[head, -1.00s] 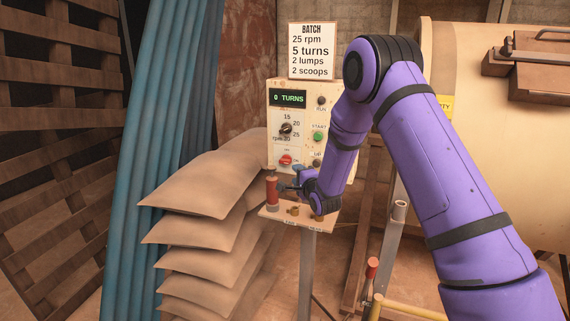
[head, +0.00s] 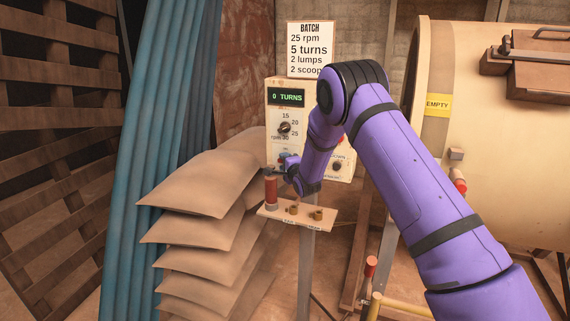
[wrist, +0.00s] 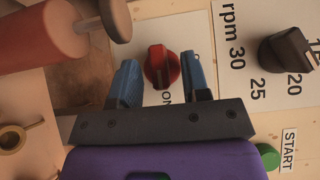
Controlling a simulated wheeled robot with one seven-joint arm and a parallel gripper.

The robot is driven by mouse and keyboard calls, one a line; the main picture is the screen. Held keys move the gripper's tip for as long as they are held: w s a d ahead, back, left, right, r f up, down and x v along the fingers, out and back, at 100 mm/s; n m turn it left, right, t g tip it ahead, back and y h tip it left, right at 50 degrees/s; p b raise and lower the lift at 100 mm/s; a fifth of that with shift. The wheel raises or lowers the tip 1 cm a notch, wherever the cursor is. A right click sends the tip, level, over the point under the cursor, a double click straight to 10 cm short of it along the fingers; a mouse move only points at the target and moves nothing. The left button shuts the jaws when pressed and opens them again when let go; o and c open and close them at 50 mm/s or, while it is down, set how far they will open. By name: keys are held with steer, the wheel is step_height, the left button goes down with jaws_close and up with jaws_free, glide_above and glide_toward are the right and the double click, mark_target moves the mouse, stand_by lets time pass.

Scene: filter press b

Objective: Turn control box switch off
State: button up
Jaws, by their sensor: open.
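The control box (head: 275,115) is a cream panel with a display reading "0 TURNS". Its red rotary switch (wrist: 161,67) shows in the wrist view, beside a partly covered label reading "ON". My gripper (wrist: 162,80) is open, with one blue finger on each side of the red switch. I cannot tell whether either finger touches it. In the head view my gripper (head: 284,164) is at the lower left of the panel and covers the red switch.
A black rpm dial (wrist: 287,55) and the green START button (wrist: 266,156) are near my gripper. A small shelf (head: 275,216) below holds a red cylinder (head: 271,191) and brass sockets. Stacked sacks (head: 200,185) stand left; a drum (head: 480,140) stands right.

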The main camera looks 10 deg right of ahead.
jaws_close()
steer(key=shift+w+a+r+n+g+h, duration=0.1)
steer(key=shift+a+r+n+g+h, duration=0.1)
steer(key=shift+n+g+h, duration=1.4)
steer(key=shift+w+a+r+n+g+h, duration=0.15)
steer(key=shift+r+n+g+h, duration=0.1)
steer(key=shift+n+g+h, duration=1.35)
steer(key=shift+w+a+r+n+g+h, duration=0.15)
steer(key=shift+n+g+h, duration=0.65)
steer(key=shift+n+g, duration=0.9)
steer(key=shift+m+g, duration=0.4)
jaws_free()
